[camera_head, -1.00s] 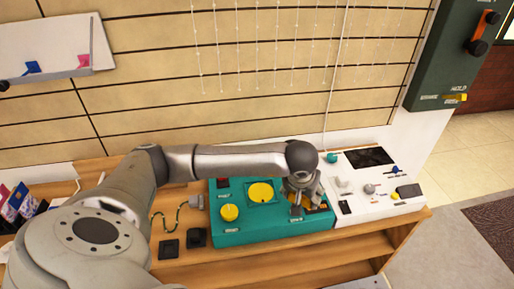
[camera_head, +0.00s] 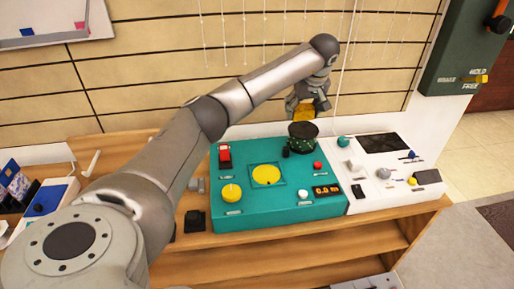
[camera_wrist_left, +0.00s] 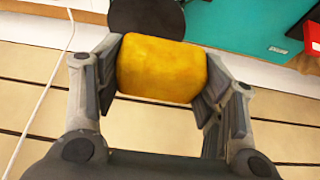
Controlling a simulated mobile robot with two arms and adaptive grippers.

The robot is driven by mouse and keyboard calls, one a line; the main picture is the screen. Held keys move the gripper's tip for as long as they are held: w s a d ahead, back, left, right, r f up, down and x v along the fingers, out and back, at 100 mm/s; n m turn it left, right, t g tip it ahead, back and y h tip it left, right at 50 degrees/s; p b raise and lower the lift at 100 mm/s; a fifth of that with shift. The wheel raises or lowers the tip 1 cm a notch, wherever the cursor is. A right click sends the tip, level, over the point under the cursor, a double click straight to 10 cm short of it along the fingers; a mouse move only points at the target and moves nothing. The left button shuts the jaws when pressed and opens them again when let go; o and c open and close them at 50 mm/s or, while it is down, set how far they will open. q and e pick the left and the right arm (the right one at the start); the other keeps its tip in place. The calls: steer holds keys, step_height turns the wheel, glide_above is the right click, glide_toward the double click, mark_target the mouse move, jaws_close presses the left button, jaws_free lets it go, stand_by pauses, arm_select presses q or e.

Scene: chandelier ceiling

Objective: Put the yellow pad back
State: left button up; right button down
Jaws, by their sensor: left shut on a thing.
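My left gripper (camera_head: 308,107) is raised above the back right of the teal panel (camera_head: 240,155), in front of the slatted wall. It is shut on the yellow pad (camera_wrist_left: 162,68), a rounded yellow block between both fingers in the left wrist view. The pad also shows under the fingers in the head view (camera_head: 304,114). A dark round pot-like part (camera_head: 303,136) stands on the panel below the gripper, apart from the pad. Its dark disc shows beyond the pad in the wrist view (camera_wrist_left: 147,17). My right gripper is not in view.
The teal panel carries a yellow disc (camera_head: 267,175), a yellow knob (camera_head: 231,192), a red switch (camera_head: 225,157) and a lit display (camera_head: 326,189). A white panel (camera_head: 385,185) adjoins on the right. Thin cords hang on the wall behind the gripper.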

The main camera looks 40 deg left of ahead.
arm_select(q)
steer(key=s+a+f, duration=0.4)
steer(key=s+a, duration=0.1)
steer(key=a, duration=0.1)
steer(key=b, duration=0.2)
glide_above(256, 146)
steer(key=d, duration=0.2)
step_height(256, 146, down, 5)
steer(key=shift+r, duration=0.2)
steer(key=shift+s+a+f, duration=0.35)
steer(key=shift+a+f, duration=0.05)
steer(key=shift+f, duration=1.75)
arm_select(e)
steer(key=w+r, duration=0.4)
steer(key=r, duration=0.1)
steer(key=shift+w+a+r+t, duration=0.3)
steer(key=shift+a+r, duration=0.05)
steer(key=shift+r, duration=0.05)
arm_select(q)
steer(key=shift+f, duration=0.1)
steer(key=o, duration=0.9)
